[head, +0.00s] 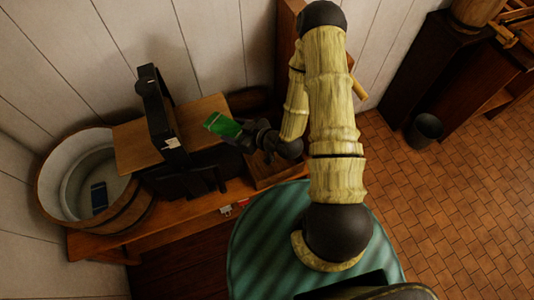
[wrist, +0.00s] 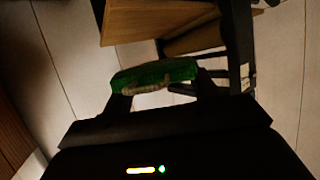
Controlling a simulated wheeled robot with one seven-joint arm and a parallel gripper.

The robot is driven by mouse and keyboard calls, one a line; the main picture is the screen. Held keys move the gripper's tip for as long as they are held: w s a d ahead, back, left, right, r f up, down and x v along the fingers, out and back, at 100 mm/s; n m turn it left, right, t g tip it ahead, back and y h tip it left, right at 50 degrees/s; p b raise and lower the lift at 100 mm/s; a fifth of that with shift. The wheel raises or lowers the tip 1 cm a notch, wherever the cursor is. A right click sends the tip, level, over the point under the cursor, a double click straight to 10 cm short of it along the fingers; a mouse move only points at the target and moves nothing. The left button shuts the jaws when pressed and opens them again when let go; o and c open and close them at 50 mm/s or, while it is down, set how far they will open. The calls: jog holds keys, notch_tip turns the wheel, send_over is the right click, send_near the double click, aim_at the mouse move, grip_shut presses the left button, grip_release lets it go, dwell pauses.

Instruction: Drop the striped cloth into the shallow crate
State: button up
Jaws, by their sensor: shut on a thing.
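My gripper (head: 238,133) is shut on a bright green, flattish thing (head: 222,124), held up in the air above the bench. In the wrist view this green thing (wrist: 155,74) lies between the two fingertips, with a pale underside; I cannot make out stripes on it, so I cannot tell whether it is the striped cloth. A low wooden box (head: 262,184), which looks like the shallow crate, sits on the bench below and right of my gripper, partly hidden by my arm.
A wooden bench (head: 185,212) runs along the white plank wall. On it stand a round wooden tub (head: 48,190) holding a dark blue thing (head: 98,197), and a black upright frame (head: 158,110) by a raised board (head: 130,148). A dark bucket (head: 424,130) stands on the tiled floor.

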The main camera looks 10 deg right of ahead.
jog(key=w+d+f+m+t+h+b, duration=0.4)
jog(key=w+d+f+m+h+b, duration=0.4)
jog(key=d, duration=0.4)
jog(key=shift+w+d+f+m+h+b, duration=0.15)
jog(key=shift+d+f+m+h+b, duration=0.2)
jog(key=shift+f+h+b, duration=0.45)
jog(key=shift+f, duration=0.2)
